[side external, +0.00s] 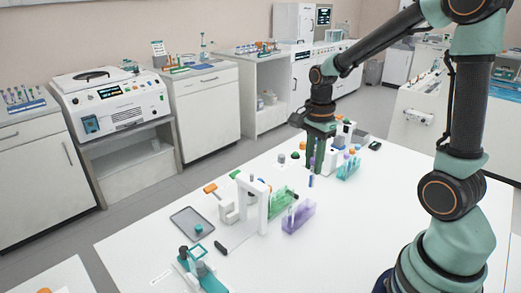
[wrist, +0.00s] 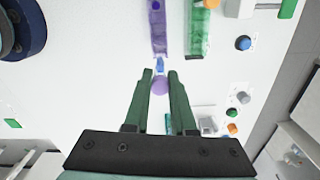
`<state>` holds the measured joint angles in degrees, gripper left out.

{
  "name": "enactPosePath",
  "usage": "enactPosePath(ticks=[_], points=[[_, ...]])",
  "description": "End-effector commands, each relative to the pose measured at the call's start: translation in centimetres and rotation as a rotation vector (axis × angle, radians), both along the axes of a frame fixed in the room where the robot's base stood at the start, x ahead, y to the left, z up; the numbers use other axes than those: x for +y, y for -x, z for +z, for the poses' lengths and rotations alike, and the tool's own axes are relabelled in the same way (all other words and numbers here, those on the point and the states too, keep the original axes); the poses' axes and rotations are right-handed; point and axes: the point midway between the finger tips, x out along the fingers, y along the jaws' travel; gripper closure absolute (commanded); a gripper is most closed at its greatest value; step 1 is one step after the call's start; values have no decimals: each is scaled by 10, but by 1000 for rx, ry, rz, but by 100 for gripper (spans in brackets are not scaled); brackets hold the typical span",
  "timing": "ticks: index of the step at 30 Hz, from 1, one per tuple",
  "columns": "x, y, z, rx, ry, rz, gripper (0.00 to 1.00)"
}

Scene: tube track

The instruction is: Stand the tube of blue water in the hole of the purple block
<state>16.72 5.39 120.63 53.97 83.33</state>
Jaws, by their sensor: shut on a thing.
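My gripper (side external: 315,168) is above the white table, to the right of and behind the purple block in the side view. In the wrist view my gripper (wrist: 160,74) is shut on a slim tube (wrist: 160,63) with a purple cap and blue water, between the fingertips. The tube (side external: 311,180) hangs roughly upright below the fingers in the side view. The long translucent purple block (side external: 302,215) lies on the table; in the wrist view the purple block (wrist: 159,38) is just beyond the tube. A small dark purple spot shows on it; I cannot tell its hole clearly.
A green block (side external: 279,202) lies beside the purple one. A white frame (side external: 255,205) stands left of them, with a grey tray (side external: 198,222) farther left. A teal rack (side external: 348,168) with tubes is right of my gripper. The table's right front is bare.

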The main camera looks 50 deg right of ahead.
Motion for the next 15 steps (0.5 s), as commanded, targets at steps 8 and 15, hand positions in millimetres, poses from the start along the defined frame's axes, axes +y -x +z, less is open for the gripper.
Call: enactPosePath(ticks=[8, 15], points=[[0, 0, -23, 3, -1, 0, 100], [0, 0, -37, 2, 0, 0, 100]])
